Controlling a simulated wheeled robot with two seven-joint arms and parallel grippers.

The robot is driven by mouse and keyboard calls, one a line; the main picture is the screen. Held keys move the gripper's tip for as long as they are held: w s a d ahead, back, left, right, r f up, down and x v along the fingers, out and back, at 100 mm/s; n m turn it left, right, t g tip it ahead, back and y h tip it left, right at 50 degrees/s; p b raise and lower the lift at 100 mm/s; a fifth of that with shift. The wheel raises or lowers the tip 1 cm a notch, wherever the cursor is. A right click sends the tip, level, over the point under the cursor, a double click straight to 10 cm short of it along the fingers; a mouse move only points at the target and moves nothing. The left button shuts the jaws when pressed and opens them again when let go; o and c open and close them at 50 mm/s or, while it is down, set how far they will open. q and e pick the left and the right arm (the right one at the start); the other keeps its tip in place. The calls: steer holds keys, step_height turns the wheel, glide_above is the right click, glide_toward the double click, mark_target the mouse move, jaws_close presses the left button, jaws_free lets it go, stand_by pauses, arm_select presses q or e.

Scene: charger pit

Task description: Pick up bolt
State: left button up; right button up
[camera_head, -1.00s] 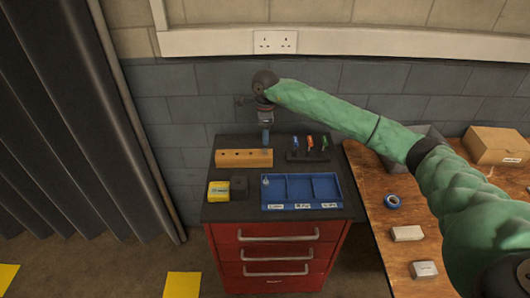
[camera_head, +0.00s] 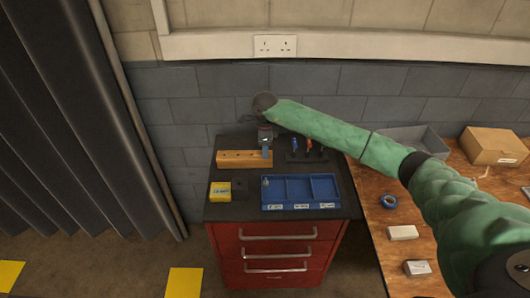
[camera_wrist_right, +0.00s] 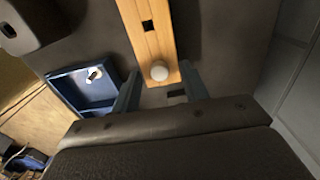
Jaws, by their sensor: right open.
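A bolt with a pale round head (camera_wrist_right: 159,72) stands in the end of the wooden block (camera_wrist_right: 146,32), which lies on the cabinet top; its shank is hidden. In the head view the gripper covers the right end of this block (camera_head: 236,160). My right gripper (camera_wrist_right: 160,80) is open, with one finger on each side of the bolt head and apart from it; it also shows in the head view (camera_head: 266,155). Another small metal piece, perhaps a bolt, lies in the left compartment of the blue tray (camera_head: 300,206). My left gripper is out of view.
The black top of the red drawer cabinet (camera_head: 276,252) also holds a yellow box (camera_head: 220,191), a small dark block (camera_head: 240,189) and a dark rack (camera_head: 307,157) with coloured tools. A wooden bench (camera_head: 375,222) stands to the right.

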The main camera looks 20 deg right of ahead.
steer(key=shift+f, duration=0.2)
steer(key=shift+c, duration=0.3)
jaws_close()
